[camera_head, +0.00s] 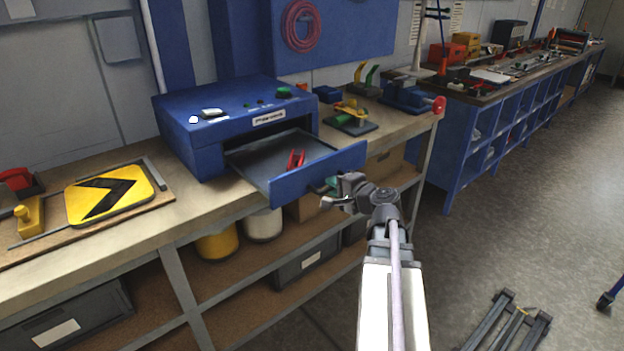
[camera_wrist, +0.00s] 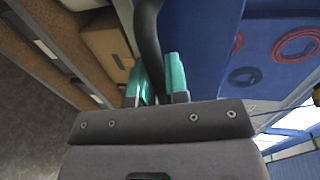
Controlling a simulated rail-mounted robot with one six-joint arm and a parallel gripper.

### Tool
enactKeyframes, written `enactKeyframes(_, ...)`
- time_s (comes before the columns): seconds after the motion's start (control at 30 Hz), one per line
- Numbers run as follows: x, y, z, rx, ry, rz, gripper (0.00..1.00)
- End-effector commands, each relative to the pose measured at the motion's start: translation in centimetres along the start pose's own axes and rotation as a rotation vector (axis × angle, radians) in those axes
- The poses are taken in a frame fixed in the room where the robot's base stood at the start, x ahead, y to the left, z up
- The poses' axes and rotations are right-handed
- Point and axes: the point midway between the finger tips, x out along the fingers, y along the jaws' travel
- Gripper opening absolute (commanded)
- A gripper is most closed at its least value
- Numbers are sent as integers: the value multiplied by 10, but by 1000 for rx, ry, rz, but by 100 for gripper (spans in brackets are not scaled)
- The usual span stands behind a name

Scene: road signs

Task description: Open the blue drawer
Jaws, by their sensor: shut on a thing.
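The blue drawer (camera_head: 318,173) is pulled well out of the blue box-shaped unit (camera_head: 235,117) on the workbench. Its inside shows, with a small red-handled tool (camera_head: 296,159) lying in it. My gripper (camera_head: 331,187) is at the outer face of the drawer front. In the wrist view, the teal fingertips (camera_wrist: 162,82) are shut on a dark bar handle (camera_wrist: 148,35) beside the blue drawer front (camera_wrist: 202,40). In the head view the handle is mostly hidden by my gripper.
A yellow arrow sign (camera_head: 110,194) lies on the workbench at left. A clamp-like tool (camera_head: 350,116) and a blue vise (camera_head: 408,97) stand right of the unit. Below are shelves with a yellow bucket (camera_head: 216,244) and bins. The floor (camera_head: 520,215) at right is mostly clear.

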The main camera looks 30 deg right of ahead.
Motion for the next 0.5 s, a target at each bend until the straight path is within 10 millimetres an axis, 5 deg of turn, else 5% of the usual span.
enactKeyframes(0.2,-23,5,-8,1,-2,0,0)
enactKeyframes(0.5,-29,6,-10,0,-3,0,0)
